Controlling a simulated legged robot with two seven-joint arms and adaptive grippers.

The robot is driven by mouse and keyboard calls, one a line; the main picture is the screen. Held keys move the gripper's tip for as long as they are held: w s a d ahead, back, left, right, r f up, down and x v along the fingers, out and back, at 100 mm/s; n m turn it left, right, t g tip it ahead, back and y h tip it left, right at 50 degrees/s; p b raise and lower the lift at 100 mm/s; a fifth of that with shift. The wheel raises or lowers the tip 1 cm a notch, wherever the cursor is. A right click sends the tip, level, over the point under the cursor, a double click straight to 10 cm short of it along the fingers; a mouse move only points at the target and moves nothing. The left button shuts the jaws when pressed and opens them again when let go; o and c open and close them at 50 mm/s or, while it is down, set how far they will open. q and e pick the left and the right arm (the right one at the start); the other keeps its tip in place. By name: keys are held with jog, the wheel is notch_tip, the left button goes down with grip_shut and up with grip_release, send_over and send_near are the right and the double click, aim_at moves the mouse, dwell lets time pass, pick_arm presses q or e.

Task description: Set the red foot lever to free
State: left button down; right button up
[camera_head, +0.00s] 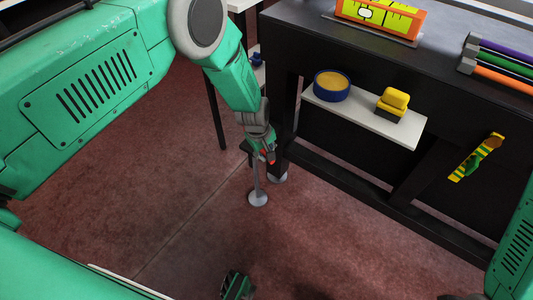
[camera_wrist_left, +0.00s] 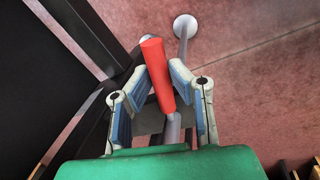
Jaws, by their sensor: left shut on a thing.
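The red foot lever (camera_wrist_left: 157,70) is a red bar on a grey stem, low by the table's leg. It shows as a small red spot in the head view (camera_head: 270,156), mostly hidden by my gripper. My left gripper (camera_wrist_left: 162,82) is shut on the red lever, with a finger on each side; in the head view it (camera_head: 264,154) reaches down beside the near left table leg. The lever runs lengthwise between the fingers, its end pointing up in the wrist view.
The dark table (camera_head: 350,55) stands at the right. Its lower white shelf (camera_head: 360,118) holds a blue round tub (camera_head: 331,86) and a yellow block (camera_head: 392,104). Grey round foot pads (camera_head: 258,198) stand on the reddish floor below my gripper. The floor at left is clear.

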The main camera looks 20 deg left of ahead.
pick_arm(q)
jog(key=shift+d, duration=0.2)
jog(key=shift+w+a, duration=0.1)
jog(key=shift+a, duration=0.2)
jog(key=c, duration=1.5)
grip_release()
jog(key=shift+d+r, duration=0.1)
jog(key=shift+o, duration=0.2)
jog(key=shift+d, duration=0.1)
jog(key=shift+r, duration=0.1)
notch_tip(320, 180, up, 11)
jog(key=s+a, duration=0.1)
jog(key=s, duration=0.1)
jog(key=shift+a+r, duration=0.15)
jog(key=shift+r, duration=0.05)
pick_arm(e)
jog(key=shift+s+a+r, duration=0.1)
jog(key=shift+a, duration=0.05)
